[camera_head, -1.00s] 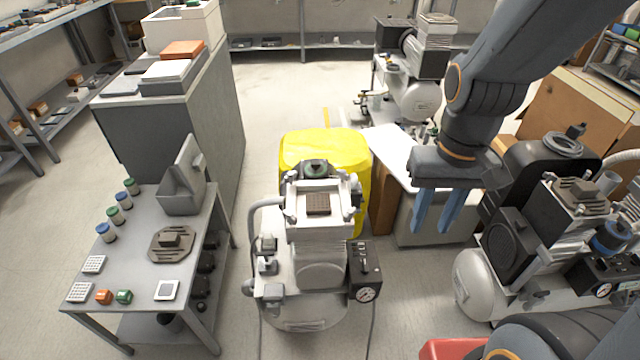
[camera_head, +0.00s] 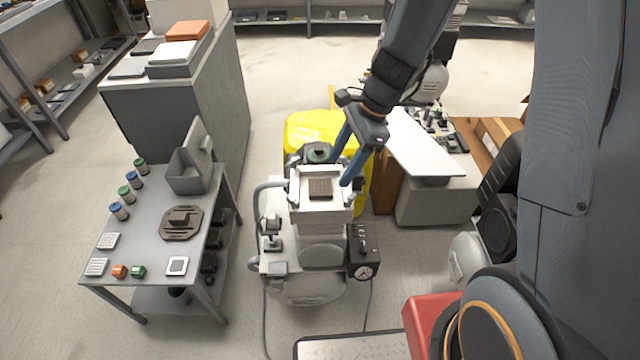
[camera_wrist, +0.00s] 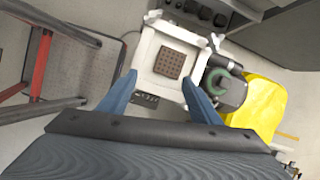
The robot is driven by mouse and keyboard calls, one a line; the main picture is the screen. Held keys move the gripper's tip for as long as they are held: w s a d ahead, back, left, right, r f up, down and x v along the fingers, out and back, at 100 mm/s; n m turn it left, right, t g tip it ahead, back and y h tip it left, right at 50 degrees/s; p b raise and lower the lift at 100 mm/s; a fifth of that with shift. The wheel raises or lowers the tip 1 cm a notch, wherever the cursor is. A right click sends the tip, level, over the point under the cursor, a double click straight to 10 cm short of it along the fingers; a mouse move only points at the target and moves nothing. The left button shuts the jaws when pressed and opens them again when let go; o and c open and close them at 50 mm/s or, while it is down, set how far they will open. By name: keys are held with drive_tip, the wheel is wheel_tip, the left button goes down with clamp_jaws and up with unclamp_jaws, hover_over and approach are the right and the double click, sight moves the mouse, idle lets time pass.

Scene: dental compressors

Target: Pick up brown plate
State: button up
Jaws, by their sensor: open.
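The brown plate (camera_head: 320,189) is a small square with a grid of holes or dimples. It lies on the white top frame (camera_head: 305,204) of the compressor in the middle of the head view. It also shows in the wrist view, where the brown plate (camera_wrist: 170,63) sits inside the white frame. My gripper (camera_head: 345,172) is open and empty, with blue fingers above the right rear of the compressor top. In the wrist view the fingers (camera_wrist: 158,84) are spread, and the plate appears beyond and between their tips, apart from them.
A yellow container (camera_head: 312,128) stands right behind the compressor. A grey table (camera_head: 150,235) with jars and small parts stands to the left. A white board (camera_head: 425,145) lies on a box to the right. A red object (camera_head: 425,318) is at the lower right.

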sight(320, 187)
drive_tip(key=w+a+f+m, duration=0.2)
drive_tip(key=f, duration=0.1)
drive_tip(key=shift+a+f+y, duration=0.1)
drive_tip(key=shift+f+y, duration=0.05)
drive_tip(key=shift+y, duration=0.15)
drive_tip(key=shift+p+x, duration=0.5)
drive_tip(key=shift+x, duration=2.25)
drive_tip(key=c, duration=0.9)
